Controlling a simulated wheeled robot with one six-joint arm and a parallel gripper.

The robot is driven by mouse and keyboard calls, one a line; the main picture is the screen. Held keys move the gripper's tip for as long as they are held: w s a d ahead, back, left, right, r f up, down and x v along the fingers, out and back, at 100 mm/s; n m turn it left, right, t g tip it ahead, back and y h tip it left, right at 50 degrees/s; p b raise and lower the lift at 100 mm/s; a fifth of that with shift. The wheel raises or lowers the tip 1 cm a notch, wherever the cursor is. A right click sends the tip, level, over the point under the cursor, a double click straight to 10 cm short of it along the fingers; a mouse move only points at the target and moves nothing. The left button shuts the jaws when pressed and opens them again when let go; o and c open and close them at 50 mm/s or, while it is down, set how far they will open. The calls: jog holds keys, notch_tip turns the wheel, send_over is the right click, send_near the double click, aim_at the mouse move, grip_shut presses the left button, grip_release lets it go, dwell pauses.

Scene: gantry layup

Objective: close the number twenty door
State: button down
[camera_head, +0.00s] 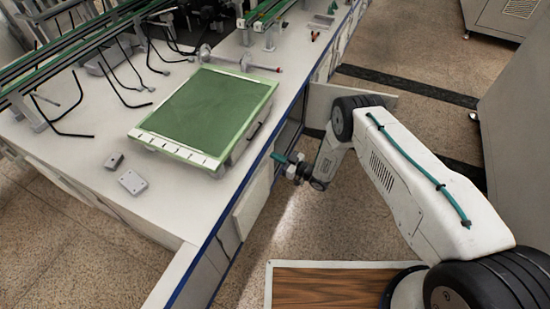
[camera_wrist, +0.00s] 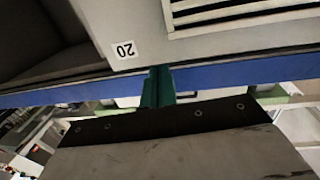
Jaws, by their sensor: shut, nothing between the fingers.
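In the wrist view a grey panel with a white label reading 20 (camera_wrist: 124,50) shows upside down, with a louvred vent beside it. A dark opening (camera_wrist: 45,40) lies to its left. In the head view a pale door panel (camera_head: 253,204) stands at the bench side, near my gripper, seemingly ajar. A second door (camera_head: 375,98) stands wide out beyond my arm, which partly hides it. No number is readable there, so I cannot tell which is twenty. My gripper (camera_head: 280,158), teal-fingered, is shut and empty beside the bench edge; its fingers (camera_wrist: 158,87) show below the label.
The white bench (camera_head: 100,205) has a blue edge and carries a green board (camera_head: 210,108), a small grey block (camera_head: 132,182) and several black hooked rods. Speckled floor (camera_head: 415,45) is free right of the bench. Grey cabinets (camera_head: 515,110) stand at the far right.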

jog(key=w+v, duration=0.1)
jog(key=v, duration=1.2)
jog(key=shift+d, duration=0.6)
jog(key=shift+f, duration=0.1)
